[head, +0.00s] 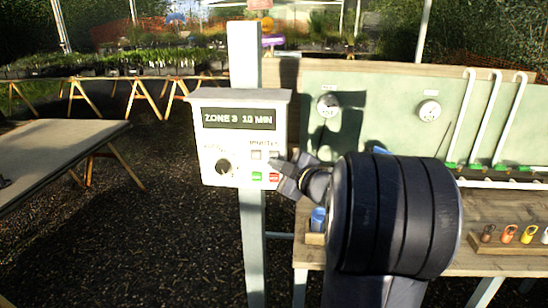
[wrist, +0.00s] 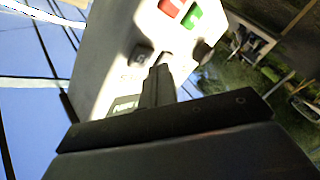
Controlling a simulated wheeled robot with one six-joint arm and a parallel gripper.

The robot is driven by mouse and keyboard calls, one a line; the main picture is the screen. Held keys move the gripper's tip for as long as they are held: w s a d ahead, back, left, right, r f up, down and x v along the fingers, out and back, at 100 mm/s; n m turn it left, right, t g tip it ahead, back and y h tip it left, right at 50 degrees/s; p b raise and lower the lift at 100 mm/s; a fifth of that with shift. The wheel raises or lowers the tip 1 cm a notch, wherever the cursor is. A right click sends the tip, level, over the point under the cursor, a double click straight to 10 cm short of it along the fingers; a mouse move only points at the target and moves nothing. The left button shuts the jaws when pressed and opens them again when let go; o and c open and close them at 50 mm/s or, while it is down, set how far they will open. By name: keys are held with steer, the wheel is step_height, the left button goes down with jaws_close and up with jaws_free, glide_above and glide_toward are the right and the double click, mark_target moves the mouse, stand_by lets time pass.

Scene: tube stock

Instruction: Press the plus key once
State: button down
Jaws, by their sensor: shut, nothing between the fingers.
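A white control box (head: 208,140) on a pale post has a dark display (head: 238,118) reading "ZONE 3 10 MIN". Below it, under a small label, are two keys; the right one, apparently the plus key (head: 275,155), is partly shaded. My gripper (head: 277,167) is shut and empty, its tips in front of the box's right side, just below that key. In the wrist view my shut fingers (wrist: 162,62) point at the box face, beside a dark key (wrist: 142,52), likely the plus key. The other key is hidden there. I cannot tell whether the tips touch the face.
A green key (head: 257,176) and a red key (head: 273,177) sit below, with a dark dial (head: 223,166) at left. A bench (head: 500,208) with a green back panel (head: 385,100) stands right. A table (head: 60,150) is at left. Gravel between is clear.

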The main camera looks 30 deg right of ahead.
steer(key=shift+w, duration=0.1)
stand_by(0.7)
steer(key=shift+w+d, duration=0.25)
steer(key=shift+w+d+p, duration=0.2)
steer(key=shift+w+p, duration=0.1)
stand_by(0.7)
steer(key=shift+s+a, duration=0.45)
steer(key=shift+s, duration=0.2)
steer(key=s+a, duration=0.2)
steer(key=s, duration=0.2)
steer(key=shift+s+a, duration=0.1)
steer(key=shift+a, duration=0.3)
stand_by(0.7)
